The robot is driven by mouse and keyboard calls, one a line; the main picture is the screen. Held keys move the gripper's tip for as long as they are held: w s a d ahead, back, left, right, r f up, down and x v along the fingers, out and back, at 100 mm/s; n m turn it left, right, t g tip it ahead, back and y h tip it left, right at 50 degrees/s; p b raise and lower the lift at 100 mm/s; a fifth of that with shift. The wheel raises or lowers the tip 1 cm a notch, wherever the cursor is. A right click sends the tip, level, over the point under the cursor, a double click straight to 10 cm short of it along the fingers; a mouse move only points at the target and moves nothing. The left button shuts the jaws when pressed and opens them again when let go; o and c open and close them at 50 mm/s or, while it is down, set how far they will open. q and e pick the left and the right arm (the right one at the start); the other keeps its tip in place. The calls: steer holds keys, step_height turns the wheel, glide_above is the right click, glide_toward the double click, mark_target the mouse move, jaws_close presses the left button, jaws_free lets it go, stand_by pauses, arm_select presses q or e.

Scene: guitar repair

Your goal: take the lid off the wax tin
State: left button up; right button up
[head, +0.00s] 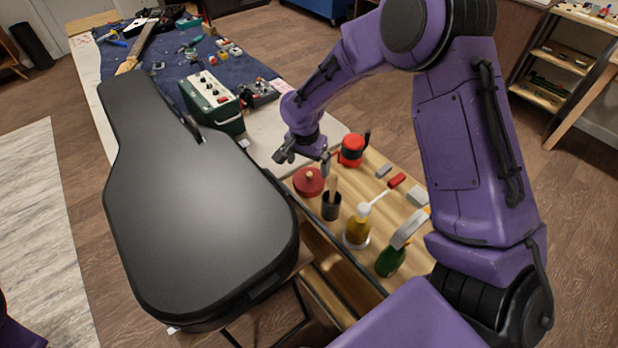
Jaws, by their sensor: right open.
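A round red tin (307,184) with a small light knob on its lid stands at the left end of the wooden bench top; I take it to be the wax tin. Its lid appears to be on. My right gripper (305,161) is open and empty, its fingers spread just above and behind the tin in the picture. I cannot tell whether a finger touches it. My left gripper is out of view; only a bit of purple arm shows at the bottom left corner.
A red and black container (351,150) stands close right of the gripper. A dark cup (331,206) with a tool, a yellow bottle (357,227) and a green bottle (390,260) stand in front. A black guitar case (200,200) lies on the left.

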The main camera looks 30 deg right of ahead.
mark_target(309, 175)
steer(key=f, duration=0.4)
steer(key=shift+w+d+f+p, duration=0.1)
steer(key=shift+d+f+p, duration=0.1)
steer(key=shift+f+p, duration=0.15)
steer(key=shift+s+a+r, duration=0.1)
steer(key=shift+s+r, duration=0.05)
steer(key=shift+s, duration=0.1)
jaws_close()
